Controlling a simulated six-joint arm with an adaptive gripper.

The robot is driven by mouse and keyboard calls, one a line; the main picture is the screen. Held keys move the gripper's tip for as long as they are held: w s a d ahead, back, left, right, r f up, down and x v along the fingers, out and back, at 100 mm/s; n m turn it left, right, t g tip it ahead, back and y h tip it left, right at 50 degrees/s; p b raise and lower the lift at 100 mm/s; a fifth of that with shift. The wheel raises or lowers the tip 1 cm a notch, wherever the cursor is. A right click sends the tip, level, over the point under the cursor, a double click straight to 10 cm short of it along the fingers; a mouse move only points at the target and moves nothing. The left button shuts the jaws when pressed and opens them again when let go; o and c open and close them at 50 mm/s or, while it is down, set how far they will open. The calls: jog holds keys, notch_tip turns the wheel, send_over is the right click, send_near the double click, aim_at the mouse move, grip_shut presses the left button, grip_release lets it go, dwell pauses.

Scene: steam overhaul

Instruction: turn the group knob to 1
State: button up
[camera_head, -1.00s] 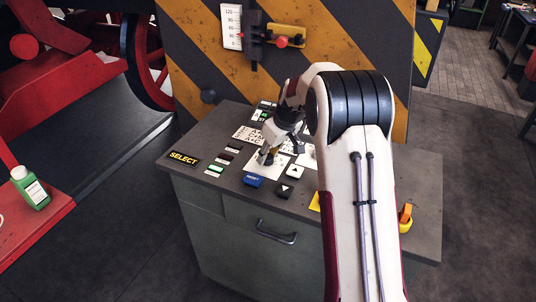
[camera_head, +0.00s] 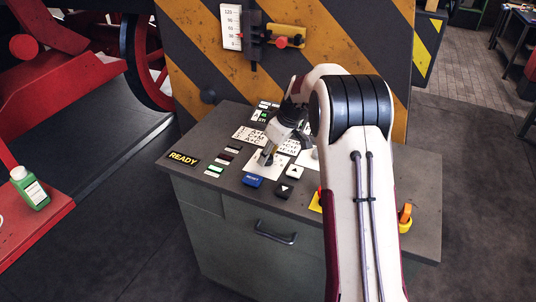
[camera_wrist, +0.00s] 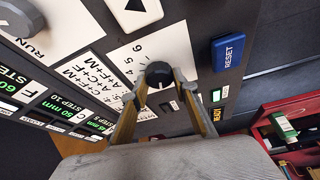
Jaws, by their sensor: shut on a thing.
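The group knob (camera_wrist: 158,73) is a small dark round knob on a white number plate (camera_wrist: 172,42) in the wrist view. The figures 4, 5 and 6 show beside it; the rest of the scale is hidden. I cannot make out which number it points to. My gripper (camera_wrist: 160,82) has a finger on each side of the knob and is shut on it. In the head view my gripper (camera_head: 267,157) points down at the plate on the console (camera_head: 330,204) and hides the knob. The display (camera_head: 184,158) reads READY.
A grey knob marked RUN (camera_wrist: 20,17) is at the wrist view's upper left. An orange-handled switch (camera_head: 405,217) stands at the console's right.

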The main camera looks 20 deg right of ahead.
aim_at(276, 167)
jog(key=o, duration=1.1)
jog(key=v, duration=0.7)
jog(key=shift+r, duration=0.25)
jog(key=shift+d+m, duration=0.1)
jog(key=shift+m, duration=0.2)
